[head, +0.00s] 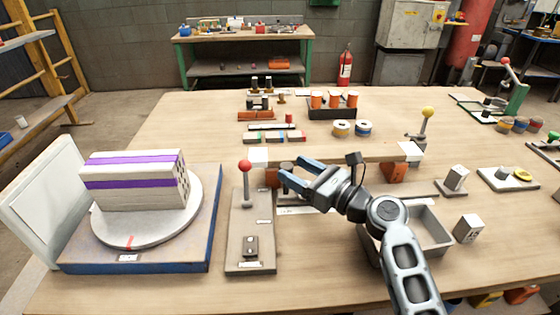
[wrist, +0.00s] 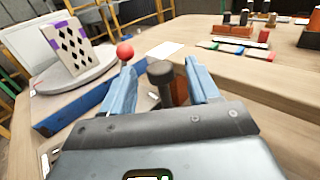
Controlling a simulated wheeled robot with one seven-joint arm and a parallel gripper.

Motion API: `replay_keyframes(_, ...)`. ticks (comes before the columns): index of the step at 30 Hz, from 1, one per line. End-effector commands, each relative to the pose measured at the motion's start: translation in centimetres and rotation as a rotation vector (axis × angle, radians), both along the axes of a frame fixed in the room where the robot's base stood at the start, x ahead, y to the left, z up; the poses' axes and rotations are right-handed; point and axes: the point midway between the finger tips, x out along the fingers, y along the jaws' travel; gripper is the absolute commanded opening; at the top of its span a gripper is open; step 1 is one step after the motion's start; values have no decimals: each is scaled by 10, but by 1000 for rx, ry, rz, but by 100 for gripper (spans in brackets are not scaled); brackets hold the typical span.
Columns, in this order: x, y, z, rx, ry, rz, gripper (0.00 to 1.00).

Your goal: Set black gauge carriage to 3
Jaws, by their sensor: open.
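My gripper (head: 291,172) is open at the left end of a low wooden beam (head: 340,158), its fingers pointing left in the head view. In the wrist view, a dark round-topped knob (wrist: 160,73) stands between the two blue fingers (wrist: 160,85), with a gap at its right. It may be the handle of the black gauge carriage; I cannot tell for sure. A pale strip (head: 308,210), perhaps the gauge scale, shows below the gripper in the head view. Its marks are too small to read, and my gripper and arm hide part of that area.
A red-knobbed lever (head: 245,168) on a grey board (head: 250,225) stands just left of my gripper. Further left, a striped block (head: 135,180) sits on a round turntable (head: 125,228). A grey open tray (head: 428,225) lies beside my arm.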

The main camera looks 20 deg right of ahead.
Motion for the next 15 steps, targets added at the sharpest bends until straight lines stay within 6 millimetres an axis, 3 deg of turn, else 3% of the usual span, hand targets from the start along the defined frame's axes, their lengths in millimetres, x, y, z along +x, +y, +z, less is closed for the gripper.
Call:
replay_keyframes(7, 34, 18, 1, 1, 0, 2, 60)
replay_keyframes(15, 46, 25, 0, 0, -1, 1, 60)
